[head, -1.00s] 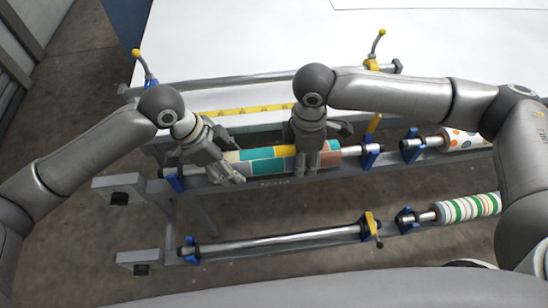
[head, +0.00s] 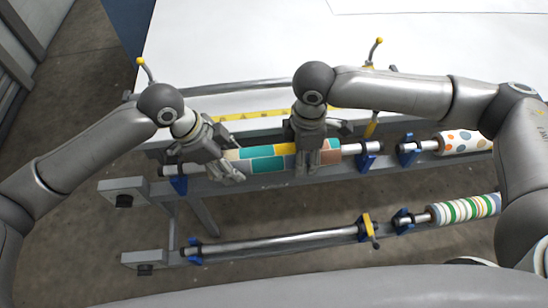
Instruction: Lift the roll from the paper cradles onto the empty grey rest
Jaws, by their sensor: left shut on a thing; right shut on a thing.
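The roll (head: 257,161) has teal, yellow, grey and brown patches and a bare metal shaft at each end. It lies along the upper rail, its shaft ends at the left blue cradle (head: 178,186) and right blue cradle (head: 367,157). It looks slightly above them, but contact is hard to judge. My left gripper (head: 228,173) is shut on the roll's left part. My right gripper (head: 307,165) is shut on its right part. The fingers hide parts of the roll. I cannot pick out an empty grey rest with certainty.
A dotted roll (head: 464,142) sits to the right on the upper rail. Below are a bare metal bar (head: 275,242) in holders and a striped roll (head: 468,209). Two yellow-knobbed levers (head: 146,70) (head: 374,52) stand behind, before a large white surface (head: 250,40).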

